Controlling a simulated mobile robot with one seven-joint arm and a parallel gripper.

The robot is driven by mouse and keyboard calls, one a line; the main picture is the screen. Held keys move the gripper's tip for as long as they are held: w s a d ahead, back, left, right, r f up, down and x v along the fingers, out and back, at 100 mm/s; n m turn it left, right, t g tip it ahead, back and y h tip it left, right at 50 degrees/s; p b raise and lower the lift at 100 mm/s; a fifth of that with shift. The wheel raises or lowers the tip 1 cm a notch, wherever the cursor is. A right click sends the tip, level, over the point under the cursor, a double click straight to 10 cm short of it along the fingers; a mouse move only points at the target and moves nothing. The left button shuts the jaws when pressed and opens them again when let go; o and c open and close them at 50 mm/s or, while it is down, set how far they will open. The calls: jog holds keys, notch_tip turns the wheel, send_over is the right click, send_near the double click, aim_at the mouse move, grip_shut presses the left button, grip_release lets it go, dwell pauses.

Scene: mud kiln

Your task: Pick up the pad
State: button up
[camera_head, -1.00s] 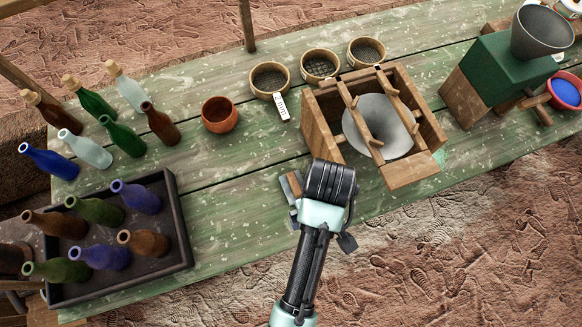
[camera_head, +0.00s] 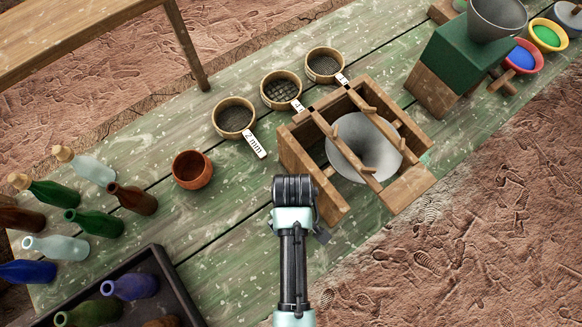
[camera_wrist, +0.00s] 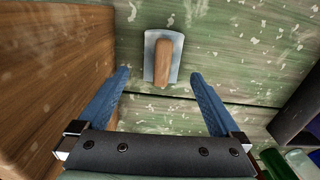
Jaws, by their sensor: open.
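The pad (camera_wrist: 163,62) lies flat on the green table in the wrist view, a grey plate with a rounded wooden handle. It is upper centre, ahead of and between my gripper's (camera_wrist: 160,75) two blue fingers. The fingers are spread wide, empty, and do not appear to touch the pad. In the head view my arm hides the pad and my fingertips.
A wooden frame holding a grey funnel (camera_head: 348,157) stands close to my gripper; its wooden side (camera_wrist: 50,75) fills the wrist view's left. A dark tray (camera_head: 158,262) of bottles is at lower left. A brown bowl (camera_head: 192,169) and sieves (camera_head: 233,117) stand behind.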

jog(key=shift+s+a+f+p, duration=0.1)
jog(key=shift+f+p, duration=0.2)
jog(key=shift+f, duration=2.6)
jog(key=c, duration=1.3)
jog(key=shift+r, duration=0.1)
notch_tip(320, 180, up, 10)
jog(key=shift+f, duration=0.1)
jog(key=o, duration=0.7)
jog(key=c, duration=0.5)
jog(key=shift+s, duration=0.1)
